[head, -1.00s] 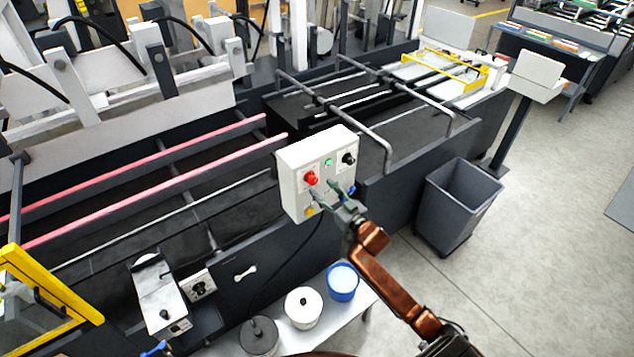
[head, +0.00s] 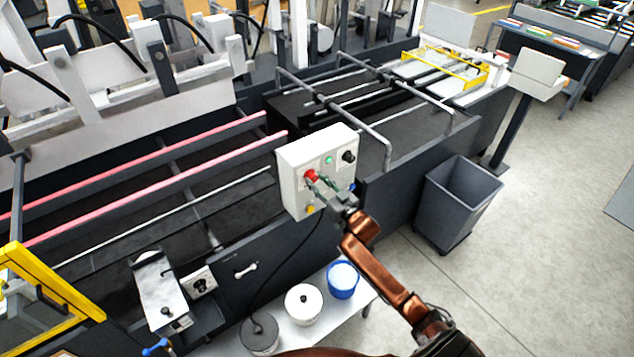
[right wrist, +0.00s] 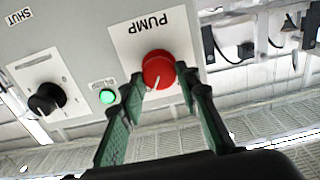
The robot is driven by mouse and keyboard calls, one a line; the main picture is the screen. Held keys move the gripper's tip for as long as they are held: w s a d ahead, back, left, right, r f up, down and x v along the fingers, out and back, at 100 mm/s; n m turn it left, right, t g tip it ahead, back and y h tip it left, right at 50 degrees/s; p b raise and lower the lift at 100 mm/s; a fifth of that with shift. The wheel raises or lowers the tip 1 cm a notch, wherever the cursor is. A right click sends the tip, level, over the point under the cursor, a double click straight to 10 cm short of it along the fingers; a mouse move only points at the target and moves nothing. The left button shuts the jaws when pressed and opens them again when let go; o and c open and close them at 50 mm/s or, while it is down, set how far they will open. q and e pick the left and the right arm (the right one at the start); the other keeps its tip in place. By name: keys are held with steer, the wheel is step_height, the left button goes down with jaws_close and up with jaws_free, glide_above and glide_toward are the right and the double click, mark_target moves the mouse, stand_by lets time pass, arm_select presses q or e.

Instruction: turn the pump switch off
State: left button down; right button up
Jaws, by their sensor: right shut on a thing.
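The red pump switch (head: 310,175) is a round knob on the front of a white control box (head: 290,190). In the right wrist view the knob (right wrist: 158,68) sits on a white plate marked PUMP, which appears upside down. A white mark on the knob slants down and a little left in that view. My right gripper (head: 318,181) is at the knob. Its two green fingers (right wrist: 164,84) lie on either side of the knob, shut on it. My left gripper is not in view.
A green lamp (head: 328,160) and a black knob (head: 349,157) are close by on the box. A yellow button (head: 310,209) is below. Pots (head: 303,306) stand on a low bench under the machine. A grey bin (head: 455,205) stands right of my arm.

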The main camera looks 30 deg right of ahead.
steer(key=c, duration=0.4)
steer(key=shift+n, duration=0.4)
steer(key=n, duration=0.5)
steer(key=shift+a+f+n+b, duration=0.1)
steer(key=shift+n+b, duration=0.2)
steer(key=shift+b, duration=0.1)
steer(key=n+b, duration=0.1)
steer(key=n, duration=0.2)
steer(key=shift+n, duration=0.3)
steer(key=shift+a+n+b, duration=0.1)
steer(key=shift+n+b, duration=0.4)
steer(key=shift+n, duration=1.5)
steer(key=o, duration=1.1)
